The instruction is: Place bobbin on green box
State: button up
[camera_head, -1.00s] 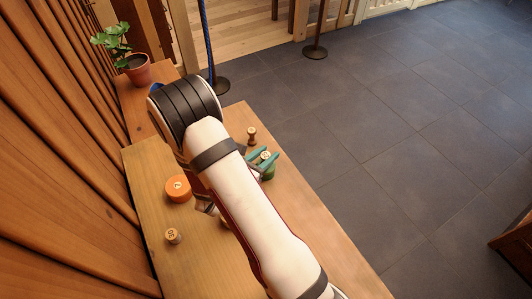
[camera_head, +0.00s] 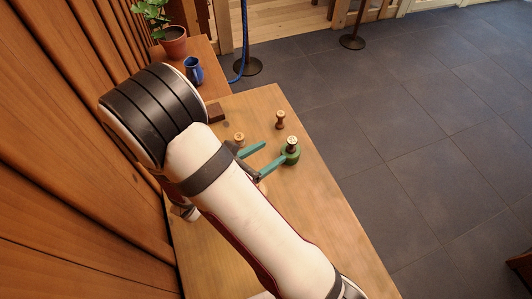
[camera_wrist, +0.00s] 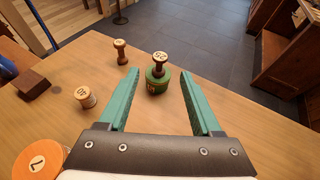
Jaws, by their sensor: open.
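A dark bobbin with a pale, numbered top (camera_head: 292,141) stands upright on the round green box (camera_head: 291,157). In the wrist view the bobbin (camera_wrist: 159,62) rests on the green box (camera_wrist: 157,83), near the tabletop's far edge. My gripper (camera_head: 274,151) is open and empty. In the wrist view its two teal fingers (camera_wrist: 158,73) point towards the box, one on each side of it in the picture, with a gap on both sides. The bobbin's foot meets the box top, and I see no finger touching either.
Two other bobbins stand on the wooden table: one (camera_wrist: 121,50) near the far edge, one (camera_wrist: 85,97) nearer left. An orange box (camera_wrist: 40,160) is at lower left. A brown block (camera_head: 216,113), blue mug (camera_head: 194,70) and potted plant (camera_head: 173,43) are farther back.

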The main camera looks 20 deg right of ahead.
jog(key=s+d+r+m+g+y, duration=0.2)
jog(key=s+r+m+g, duration=0.2)
jog(key=s+m, duration=0.35)
jog(key=s+d+r+m+g+y, duration=0.2)
jog(key=s+r+m+g, duration=0.25)
jog(key=s+m, duration=0.35)
jog(key=s+a+r+m+t+y, duration=0.1)
jog(key=s+a+m+y, duration=0.1)
jog(key=a+m+y, duration=0.3)
jog(key=s+a+r+m+t+y, duration=0.1)
jog(key=s+a+m+y, duration=0.2)
jog(key=a+m+y, duration=0.2)
jog(key=a+m, duration=0.2)
jog(key=m, duration=0.1)
jog(key=shift+a+r, duration=0.15)
jog(key=shift+r, duration=0.25)
